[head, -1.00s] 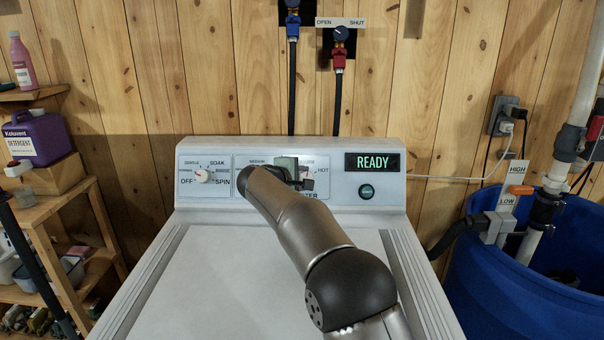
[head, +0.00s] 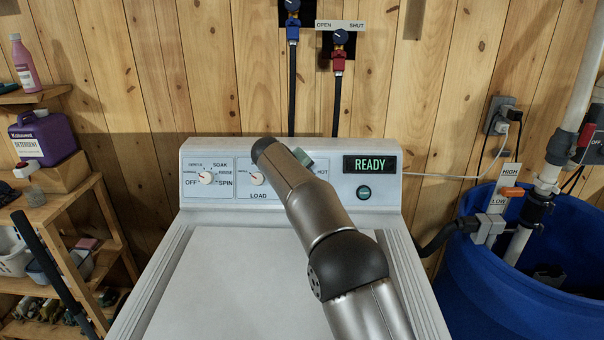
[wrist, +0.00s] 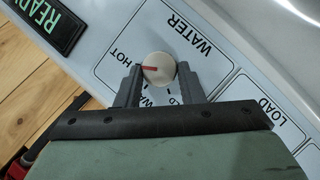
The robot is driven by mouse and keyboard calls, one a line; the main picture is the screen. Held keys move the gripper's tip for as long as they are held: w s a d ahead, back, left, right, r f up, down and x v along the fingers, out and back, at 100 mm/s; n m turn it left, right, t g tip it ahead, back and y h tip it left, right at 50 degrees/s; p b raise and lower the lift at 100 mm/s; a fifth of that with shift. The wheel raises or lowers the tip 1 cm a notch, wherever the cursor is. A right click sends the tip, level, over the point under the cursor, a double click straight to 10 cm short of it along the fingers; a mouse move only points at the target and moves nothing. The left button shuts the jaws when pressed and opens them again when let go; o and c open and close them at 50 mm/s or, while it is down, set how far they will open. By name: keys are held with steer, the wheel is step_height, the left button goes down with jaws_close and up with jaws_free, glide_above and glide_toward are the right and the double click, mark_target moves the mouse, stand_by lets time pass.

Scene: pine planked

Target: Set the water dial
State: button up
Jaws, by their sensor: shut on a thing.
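The water dial (wrist: 155,62) is a round, pale knob with a red mark, on the white panel of the washing machine (head: 225,260). In the wrist view the red mark lies on the dial's left half, on the side of the word HOT. My gripper (wrist: 153,78) has one grey finger on each side of the dial, shut on it. In the head view my arm hides the dial and the fingers; only a green part of my gripper (head: 303,158) shows, left of the HOT label.
The load dial (head: 257,179) and the cycle dial (head: 206,178) sit left on the panel. A lit READY display (head: 370,164) and a round button (head: 364,193) are to the right. Hoses run up the wall behind. A blue tub (head: 470,280) stands right, a shelf (head: 75,220) left.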

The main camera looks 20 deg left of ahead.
steer(key=shift+m, duration=0.4)
steer(key=o, duration=1)
steer(key=v, duration=0.5)
steer(key=b+v, duration=0.1)
steer(key=v, duration=1.1)
steer(key=shift+d+r+b, duration=0.25)
steer(key=shift+r+b, duration=0.1)
